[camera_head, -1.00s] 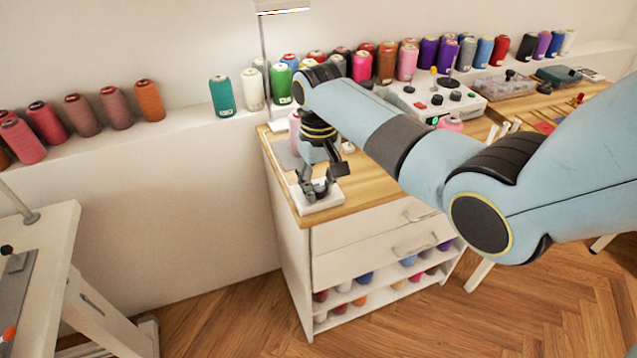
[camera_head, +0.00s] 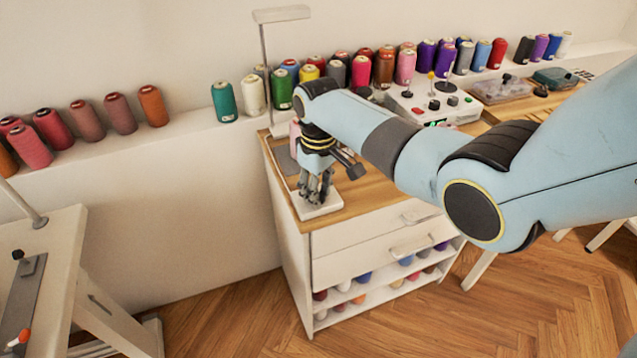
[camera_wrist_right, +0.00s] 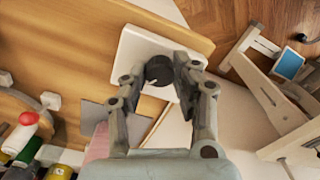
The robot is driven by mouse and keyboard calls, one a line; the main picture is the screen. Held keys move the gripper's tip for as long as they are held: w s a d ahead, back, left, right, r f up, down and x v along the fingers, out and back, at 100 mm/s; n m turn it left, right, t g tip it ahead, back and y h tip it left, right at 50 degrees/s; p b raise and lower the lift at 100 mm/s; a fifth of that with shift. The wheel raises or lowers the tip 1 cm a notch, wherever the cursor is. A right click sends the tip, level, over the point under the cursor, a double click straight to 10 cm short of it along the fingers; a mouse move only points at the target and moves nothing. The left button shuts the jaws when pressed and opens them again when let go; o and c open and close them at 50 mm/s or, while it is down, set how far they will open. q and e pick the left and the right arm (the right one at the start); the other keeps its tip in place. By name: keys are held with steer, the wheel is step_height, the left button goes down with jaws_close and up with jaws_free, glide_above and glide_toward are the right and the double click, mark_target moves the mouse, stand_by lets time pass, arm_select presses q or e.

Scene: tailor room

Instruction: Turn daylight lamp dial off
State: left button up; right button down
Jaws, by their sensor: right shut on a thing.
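The dial is a dark round knob (camera_wrist_right: 158,70) on a white plate (camera_wrist_right: 134,50) in the right wrist view. In the head view the white plate (camera_head: 326,209) lies at the front corner of the wooden cabinet top, and the dial is hidden by my gripper. My right gripper (camera_head: 318,196) points down over the plate; its fingers (camera_wrist_right: 160,76) are closed on the dial from both sides. The lamp has a flat pale head (camera_head: 282,14) on a thin pole (camera_head: 266,70) behind the cabinet top. No bright strip shows on the head. My left gripper is not in view.
Thread cones (camera_head: 224,102) line the wall ledge. A white control box (camera_head: 432,105) with knobs stands farther right on the wooden top. A grey sheet (camera_wrist_right: 95,117) lies near the plate. A white table (camera_head: 45,250) stands at left; floor lies between.

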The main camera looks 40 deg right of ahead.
steer(key=n+p, duration=0.1)
steer(key=n, duration=0.2)
steer(key=shift+r+n+p, duration=0.15)
steer(key=shift+n+p, duration=0.2)
steer(key=shift+n, duration=0.05)
steer(key=n+p, duration=0.1)
steer(key=n, duration=0.3)
steer(key=n+p, duration=0.1)
steer(key=n, duration=0.3)
steer(key=shift+n, duration=0.4)
steer(key=shift+n+p, duration=0.5)
steer(key=shift+n, duration=1.8)
steer(key=c, duration=1)
jaws_free()
